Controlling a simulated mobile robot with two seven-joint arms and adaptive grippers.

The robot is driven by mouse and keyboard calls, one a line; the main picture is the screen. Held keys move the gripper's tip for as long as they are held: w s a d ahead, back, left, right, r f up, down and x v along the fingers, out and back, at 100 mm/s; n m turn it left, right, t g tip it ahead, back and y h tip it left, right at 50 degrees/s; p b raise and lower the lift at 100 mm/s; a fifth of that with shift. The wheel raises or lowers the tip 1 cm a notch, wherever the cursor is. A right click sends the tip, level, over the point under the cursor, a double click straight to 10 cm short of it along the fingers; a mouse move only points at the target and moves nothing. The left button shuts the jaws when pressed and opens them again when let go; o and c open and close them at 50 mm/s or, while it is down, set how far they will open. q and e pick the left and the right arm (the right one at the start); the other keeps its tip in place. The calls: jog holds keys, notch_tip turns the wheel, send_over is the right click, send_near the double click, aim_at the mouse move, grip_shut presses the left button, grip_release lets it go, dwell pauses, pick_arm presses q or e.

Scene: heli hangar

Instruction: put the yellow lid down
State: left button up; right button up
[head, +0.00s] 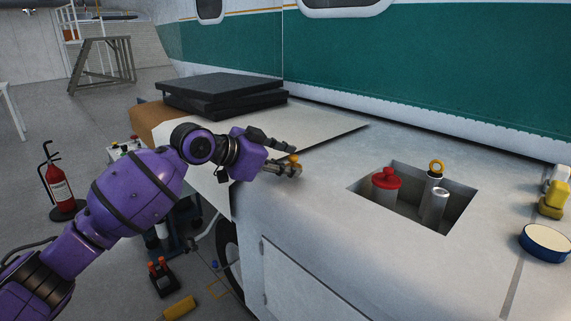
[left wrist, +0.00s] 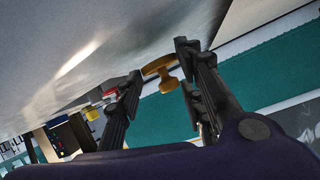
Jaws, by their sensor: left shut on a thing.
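The yellow lid (head: 294,158) is between the fingertips of my left gripper (head: 285,157), and only a small part of it shows in the head view. In the left wrist view the lid (left wrist: 160,73) has a rounded cap and a narrower stem, and the fingers (left wrist: 160,88) are closed on it. My left gripper is over the near left part of the white helicopter's ledge (head: 310,195), left of the recess. I cannot tell whether the lid touches the ledge. My right gripper is not in view.
A square recess (head: 458,205) holds a red-capped cylinder (head: 385,185), a yellow-ringed cylinder (head: 434,178) and a silver cylinder (head: 434,207). Black slabs (head: 220,92) lie behind my gripper. A blue-rimmed round container (head: 545,243) and a yellow object (head: 552,200) stand right. The ledge's front is clear.

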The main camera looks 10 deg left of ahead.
pick_arm(q)
jog(key=shift+f, duration=0.55)
jog(key=o, duration=0.8)
jog(key=shift+o, duration=0.2)
jog(key=shift+r, duration=0.35)
jog(key=v, duration=1.2)
jog(key=shift+r, duration=0.25)
